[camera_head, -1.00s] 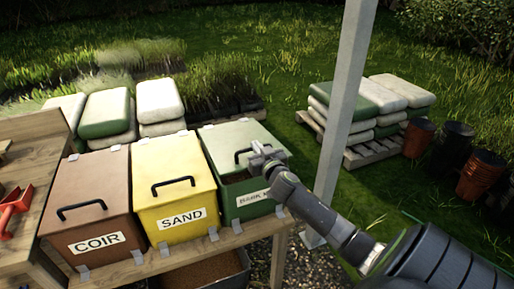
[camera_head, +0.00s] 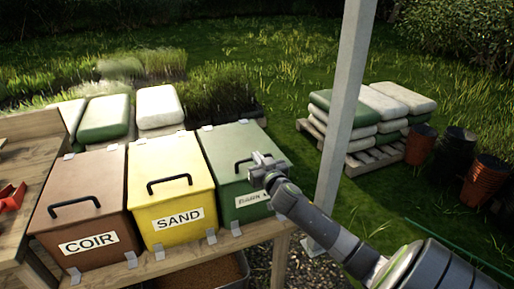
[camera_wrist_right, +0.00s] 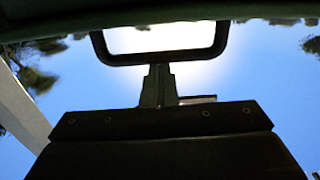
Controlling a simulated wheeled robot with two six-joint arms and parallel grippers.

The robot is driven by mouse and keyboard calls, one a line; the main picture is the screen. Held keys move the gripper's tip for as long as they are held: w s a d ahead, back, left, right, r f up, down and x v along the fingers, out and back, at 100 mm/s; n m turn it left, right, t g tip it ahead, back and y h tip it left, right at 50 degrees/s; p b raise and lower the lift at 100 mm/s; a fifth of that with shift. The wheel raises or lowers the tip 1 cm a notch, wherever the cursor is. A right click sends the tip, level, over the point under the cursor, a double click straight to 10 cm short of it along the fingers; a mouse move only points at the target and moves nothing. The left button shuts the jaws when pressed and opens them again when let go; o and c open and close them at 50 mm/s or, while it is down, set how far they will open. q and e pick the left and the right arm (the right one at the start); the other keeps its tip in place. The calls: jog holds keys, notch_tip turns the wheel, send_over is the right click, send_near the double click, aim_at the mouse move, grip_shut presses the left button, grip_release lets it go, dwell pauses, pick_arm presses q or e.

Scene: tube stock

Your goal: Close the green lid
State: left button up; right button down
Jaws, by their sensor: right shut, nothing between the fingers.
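The green bin stands rightmost of three bins on a wooden bench. Its green lid (camera_head: 229,147) looks down on the bin, with no clear gap at the front, though my right arm hides the front right part. The black lid handle (camera_head: 240,165) shows just left of my right gripper (camera_head: 260,163). That gripper is shut and empty, at the lid's front right; I cannot tell whether it touches. In the right wrist view a dark loop (camera_wrist_right: 160,58) stands against bright sky, above the shut fingers (camera_wrist_right: 159,88). My left gripper is out of view.
The yellow SAND bin (camera_head: 169,180) and brown COIR bin (camera_head: 85,200) stand to the left, lids down. Pallets of sacks (camera_head: 385,100) and pots (camera_head: 480,178) are farther right.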

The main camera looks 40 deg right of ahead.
notch_tip(320, 180, up, 10)
jog(key=shift+p, duration=0.35)
